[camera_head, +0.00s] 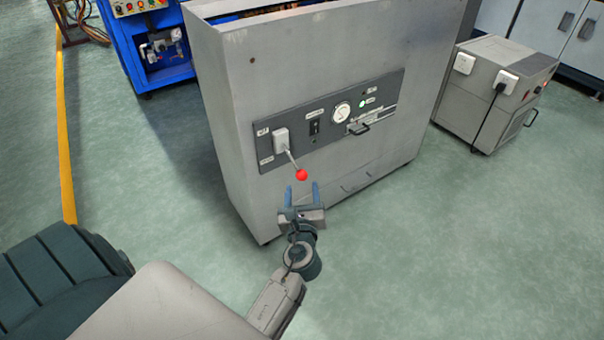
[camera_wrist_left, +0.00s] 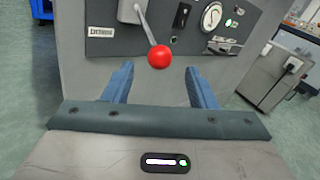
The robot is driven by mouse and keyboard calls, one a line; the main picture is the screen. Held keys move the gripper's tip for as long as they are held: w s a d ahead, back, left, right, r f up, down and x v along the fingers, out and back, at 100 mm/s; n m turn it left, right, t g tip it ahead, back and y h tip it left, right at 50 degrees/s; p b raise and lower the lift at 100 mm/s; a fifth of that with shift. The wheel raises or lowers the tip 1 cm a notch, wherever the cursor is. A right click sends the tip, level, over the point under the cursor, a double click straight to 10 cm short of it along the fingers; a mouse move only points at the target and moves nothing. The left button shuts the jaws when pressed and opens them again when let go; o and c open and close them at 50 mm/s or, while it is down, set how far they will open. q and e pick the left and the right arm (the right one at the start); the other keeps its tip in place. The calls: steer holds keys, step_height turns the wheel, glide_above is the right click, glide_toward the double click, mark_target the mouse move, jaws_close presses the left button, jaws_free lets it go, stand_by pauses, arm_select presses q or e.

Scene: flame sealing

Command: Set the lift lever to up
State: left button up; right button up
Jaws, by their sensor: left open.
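The lift lever is a metal rod with a red ball knob (camera_head: 301,175) on a white mount (camera_head: 281,137) at the left of the grey machine's dark panel. It slants down and outward. In the left wrist view, the red knob (camera_wrist_left: 159,56) shows just beyond and between the fingertips. My left gripper (camera_head: 302,190) is open and empty, just below the knob in the head view, with blue fingers apart on either side. I cannot tell the exact gap to the knob. My right gripper is not in view.
The panel (camera_head: 325,128) also carries a black switch (camera_head: 314,128), a round gauge (camera_head: 342,111) and a handle (camera_head: 358,128). A blue machine (camera_head: 150,45) stands at the back left and a grey cabinet (camera_head: 490,90) at the right. Green floor is clear in front.

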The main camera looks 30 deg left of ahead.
mark_target(302, 176)
arm_select(q)
steer(key=b+x, duration=0.1)
steer(key=x, duration=0.7)
steer(key=shift+w+a, duration=0.15)
steer(key=shift+w, duration=0.05)
jaws_close()
